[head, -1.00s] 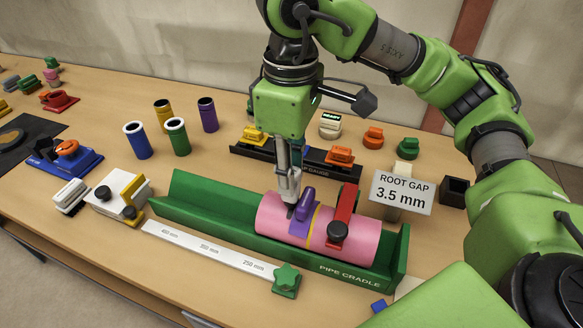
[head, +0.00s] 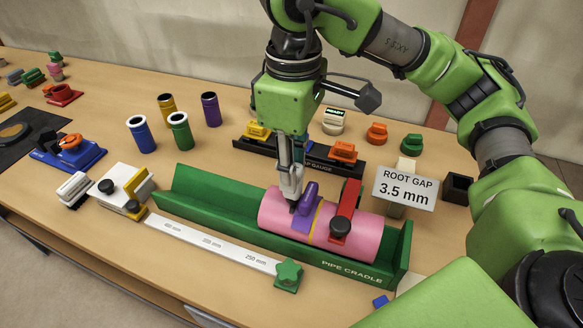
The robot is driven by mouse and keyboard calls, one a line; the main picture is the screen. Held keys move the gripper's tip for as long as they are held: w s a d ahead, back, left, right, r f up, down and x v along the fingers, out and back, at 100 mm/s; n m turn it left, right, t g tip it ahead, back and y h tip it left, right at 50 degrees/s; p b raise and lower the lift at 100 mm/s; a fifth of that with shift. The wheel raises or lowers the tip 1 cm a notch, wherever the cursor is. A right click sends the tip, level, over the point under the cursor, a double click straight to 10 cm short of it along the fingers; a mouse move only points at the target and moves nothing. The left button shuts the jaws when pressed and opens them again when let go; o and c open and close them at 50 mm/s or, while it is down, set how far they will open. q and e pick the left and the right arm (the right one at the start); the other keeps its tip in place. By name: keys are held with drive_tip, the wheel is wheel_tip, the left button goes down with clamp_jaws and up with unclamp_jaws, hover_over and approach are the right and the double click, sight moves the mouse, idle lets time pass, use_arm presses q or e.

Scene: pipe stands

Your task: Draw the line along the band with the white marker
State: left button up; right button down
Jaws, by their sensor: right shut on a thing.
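A pink pipe (head: 272,213) lies in the green pipe cradle (head: 200,209). A thin yellow band (head: 315,222) runs around the pipe. A purple piece (head: 306,212) sits on the pipe just left of this band, and a red clamp (head: 347,199) with a black knob sits to its right. My right gripper (head: 293,204) points down at the pipe, close against the left side of the purple piece. It is shut on a slim pale thing, seemingly the white marker, mostly hidden between the fingers. I cannot tell whether its dark tip touches the pipe. My left gripper is out of view.
A white ruler bar (head: 205,242) with a green knob (head: 288,274) lies in front of the cradle. A sign (head: 404,188) reading "ROOT GAP 3.5 mm" stands behind its right end. Blue (head: 141,135), green and other cups stand behind left. A dark gauge rack (head: 316,163) lies behind the gripper.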

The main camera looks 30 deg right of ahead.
drive_tip(key=shift+w+d+f, duration=0.2)
drive_tip(key=shift+w+d, duration=0.5)
drive_tip(key=shift+d, duration=0.15)
idle(0.7)
drive_tip(key=shift+r, duration=0.1)
wheel_tip(320, 180, up, 7)
drive_tip(key=p, duration=0.6)
idle(0.4)
idle(0.4)
